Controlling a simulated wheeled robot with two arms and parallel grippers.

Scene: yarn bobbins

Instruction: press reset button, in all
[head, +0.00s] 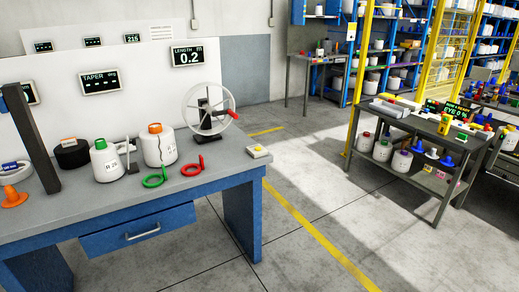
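No button in view carries a readable reset label. A small pale box with a yellowish top (258,151), which looks like a push button, sits at the right end of the grey workbench (225,167). On the same bench, a wheel with a red handle (210,108) stands on a dark base to the left of that box. A display reading LENGTH 0.2 (188,53) is on the white panel behind the wheel. Neither of my grippers shows in the head view.
A second table (422,124) stands at the right. Open floor (300,180) lies between.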

